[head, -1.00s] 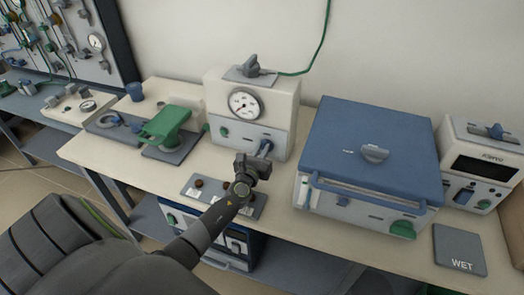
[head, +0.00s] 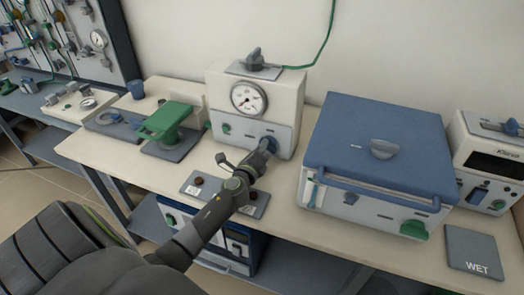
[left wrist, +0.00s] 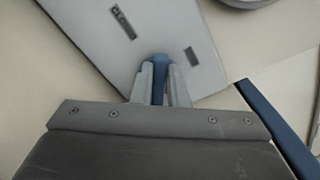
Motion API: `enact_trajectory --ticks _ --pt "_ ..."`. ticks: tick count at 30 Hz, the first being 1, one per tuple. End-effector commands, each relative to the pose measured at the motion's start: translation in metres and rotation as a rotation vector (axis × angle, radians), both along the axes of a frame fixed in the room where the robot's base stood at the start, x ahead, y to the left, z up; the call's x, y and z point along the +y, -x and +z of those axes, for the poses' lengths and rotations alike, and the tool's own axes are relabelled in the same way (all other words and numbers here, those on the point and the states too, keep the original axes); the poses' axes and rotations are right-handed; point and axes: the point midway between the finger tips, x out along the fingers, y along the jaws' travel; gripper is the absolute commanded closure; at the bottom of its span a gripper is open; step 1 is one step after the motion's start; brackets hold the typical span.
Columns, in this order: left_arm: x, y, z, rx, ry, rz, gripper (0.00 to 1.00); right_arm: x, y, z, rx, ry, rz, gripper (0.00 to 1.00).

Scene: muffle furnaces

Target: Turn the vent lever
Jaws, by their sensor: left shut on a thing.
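The blue vent lever (left wrist: 160,61) is on the front of a white box unit (head: 280,92) that carries a round dial gauge (head: 248,99). My left gripper (head: 268,146) reaches up to the lower front of this unit and is shut on the lever. In the left wrist view, the lever lies between the two grey fingers and the pale front panel (left wrist: 165,30) with dark slots is just beyond them. In the head view, the gripper hides most of the lever. My right gripper is not in view.
A blue-lidded box (head: 345,130) stands close to the right of my left gripper. A green clamp-like device (head: 172,120) is to the left. A plate with dark knobs (head: 197,184) lies below the forearm. A "WET" pad (head: 473,252) is at the right edge.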

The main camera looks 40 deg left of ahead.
Motion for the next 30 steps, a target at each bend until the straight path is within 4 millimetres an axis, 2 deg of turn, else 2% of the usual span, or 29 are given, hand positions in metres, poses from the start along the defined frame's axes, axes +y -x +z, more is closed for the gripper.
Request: enact_trajectory --ticks 1,15,30 --pt "0.001 0.000 -0.004 -0.009 0.043 0.001 1.00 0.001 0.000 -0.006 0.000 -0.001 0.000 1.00" --pt "0.003 0.001 -0.011 -0.103 0.433 0.002 1.00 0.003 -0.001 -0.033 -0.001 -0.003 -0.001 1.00" --pt "0.003 0.001 -0.012 -0.145 0.613 0.002 1.00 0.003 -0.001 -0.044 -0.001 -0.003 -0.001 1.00"
